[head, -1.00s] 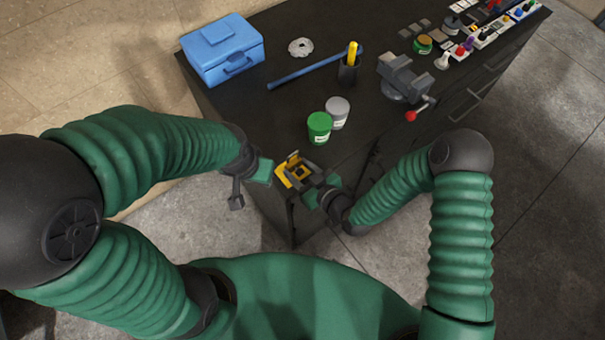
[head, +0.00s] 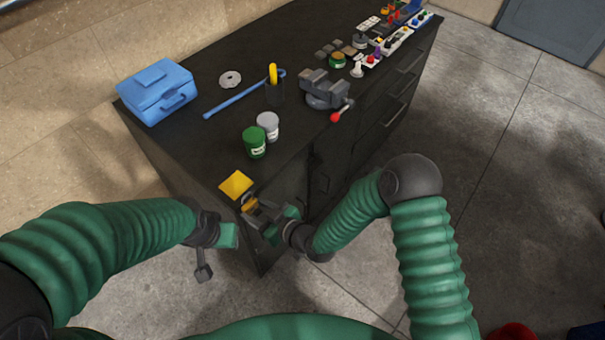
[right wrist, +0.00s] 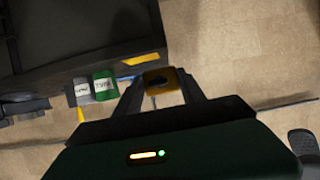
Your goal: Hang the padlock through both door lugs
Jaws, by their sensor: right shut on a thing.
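My right gripper (head: 262,213) is shut on a small brass-yellow padlock (head: 249,205), just off the near edge of the dark workbench. In the right wrist view the padlock (right wrist: 162,80) sits between the two fingertips, with a dark patch on its body; I cannot make out its shackle clearly. My left gripper (head: 204,272) hangs left of the bench corner, apart from the padlock; its finger opening is not clear. The dark cabinet front (head: 322,175) is below the bench top. The two door lugs cannot be picked out in either view.
A yellow pad (head: 236,185) lies bare at the bench's near corner. Green (head: 255,142) and grey (head: 268,125) cans stand behind it. A blue toolbox (head: 157,92), a blue bar (head: 232,100) and a vise (head: 325,90) are farther back.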

